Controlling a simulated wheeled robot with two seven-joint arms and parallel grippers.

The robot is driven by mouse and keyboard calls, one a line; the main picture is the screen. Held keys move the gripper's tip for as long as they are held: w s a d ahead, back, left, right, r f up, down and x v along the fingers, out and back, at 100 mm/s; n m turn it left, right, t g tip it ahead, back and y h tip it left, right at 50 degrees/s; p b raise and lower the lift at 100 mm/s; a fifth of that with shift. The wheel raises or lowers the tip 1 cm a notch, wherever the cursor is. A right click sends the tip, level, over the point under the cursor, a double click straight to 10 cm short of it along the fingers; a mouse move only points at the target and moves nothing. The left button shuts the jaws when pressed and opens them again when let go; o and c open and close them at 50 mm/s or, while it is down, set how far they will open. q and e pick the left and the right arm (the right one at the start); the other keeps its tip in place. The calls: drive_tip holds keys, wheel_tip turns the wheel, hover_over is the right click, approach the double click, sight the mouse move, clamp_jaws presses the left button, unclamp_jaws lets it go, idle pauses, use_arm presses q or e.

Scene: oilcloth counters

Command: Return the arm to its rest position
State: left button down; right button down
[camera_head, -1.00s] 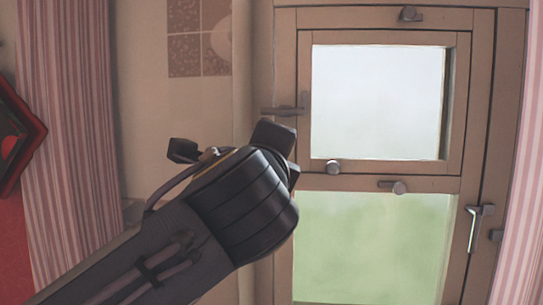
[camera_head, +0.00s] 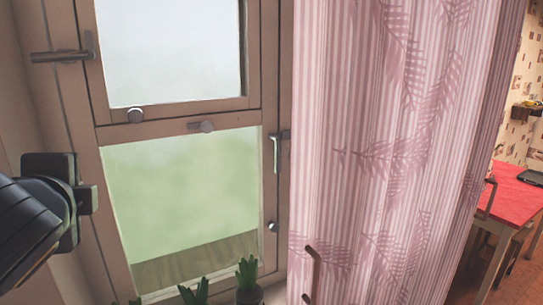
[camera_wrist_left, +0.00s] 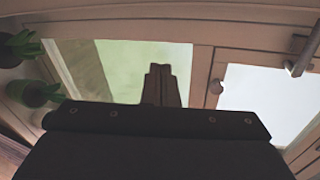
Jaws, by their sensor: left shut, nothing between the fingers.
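My left arm comes in at the left edge of the head view, with its dark left gripper (camera_head: 84,198) in front of the window frame. In the left wrist view the two fingers (camera_wrist_left: 160,72) are together and empty, with the window behind them. The rest of the arm is cut off by the picture edge. My right arm and right gripper do not show in either view.
A wooden window (camera_head: 187,117) with handles and knobs stands close behind the gripper. Potted green plants (camera_head: 247,275) stand along its bottom. A pink striped curtain (camera_head: 385,150) hangs to the right. A red table (camera_head: 518,198) stands far right.

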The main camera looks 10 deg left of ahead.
use_arm(q)
drive_tip(key=s+d+f+n+g+h, duration=0.2)
drive_tip(key=f+n, duration=0.3)
drive_tip(key=f, duration=0.5)
drive_tip(key=s+d+f+n+g+h, duration=0.2)
drive_tip(key=s+d+f+n+h, duration=0.3)
drive_tip(key=f, duration=0.6)
drive_tip(key=s+d+f+n+g+h, duration=0.3)
drive_tip(key=s+d+f+n+h, duration=0.1)
drive_tip(key=f, duration=0.7)
drive_tip(key=shift+s+d+f+n, duration=0.2)
drive_tip(key=shift+d+f+n, duration=0.05)
drive_tip(key=shift+n, duration=0.35)
